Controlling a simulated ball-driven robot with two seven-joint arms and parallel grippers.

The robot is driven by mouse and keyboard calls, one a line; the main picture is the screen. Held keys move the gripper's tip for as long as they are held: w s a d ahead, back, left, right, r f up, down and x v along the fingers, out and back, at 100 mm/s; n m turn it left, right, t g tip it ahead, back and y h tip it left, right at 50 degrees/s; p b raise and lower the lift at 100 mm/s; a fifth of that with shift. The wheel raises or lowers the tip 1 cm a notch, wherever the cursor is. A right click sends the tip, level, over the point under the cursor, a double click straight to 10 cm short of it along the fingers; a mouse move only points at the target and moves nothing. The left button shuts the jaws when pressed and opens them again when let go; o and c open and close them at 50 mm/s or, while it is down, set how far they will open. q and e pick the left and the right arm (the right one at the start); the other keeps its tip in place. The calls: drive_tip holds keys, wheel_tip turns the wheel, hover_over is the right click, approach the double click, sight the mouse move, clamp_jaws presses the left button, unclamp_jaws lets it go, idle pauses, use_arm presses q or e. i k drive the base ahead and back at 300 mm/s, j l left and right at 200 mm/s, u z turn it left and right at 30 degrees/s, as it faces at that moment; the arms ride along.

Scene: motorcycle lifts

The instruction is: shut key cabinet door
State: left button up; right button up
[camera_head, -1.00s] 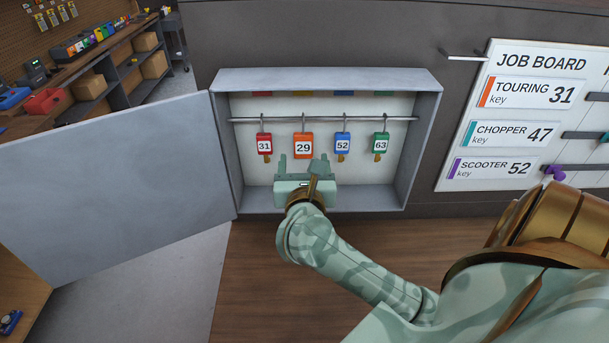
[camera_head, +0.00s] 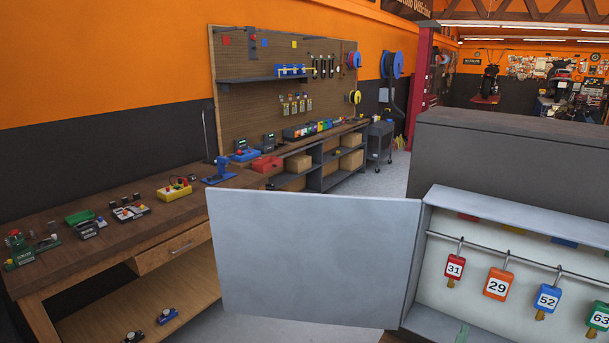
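The key cabinet (camera_head: 432,318) is at the right edge, cut off by the frame. Its grey door (camera_head: 315,258) stands wide open, swung out to the left from the hinge side. On the rail inside hang a red tag 31 (camera_head: 454,268), an orange tag 29 (camera_head: 498,284), a blue tag 52 (camera_head: 547,299) and a green tag 63 (camera_head: 598,318). My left gripper is not in view.
A wooden workbench (camera_head: 110,245) with small devices stands left of the door. A pegboard (camera_head: 285,75) and shelving are behind it. A grey partition (camera_head: 515,155) rises behind the cabinet. Grey floor shows below the door.

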sight(316, 258)
drive_tip(key=k+j, duration=0.65)
drive_tip(key=j, duration=0.15)
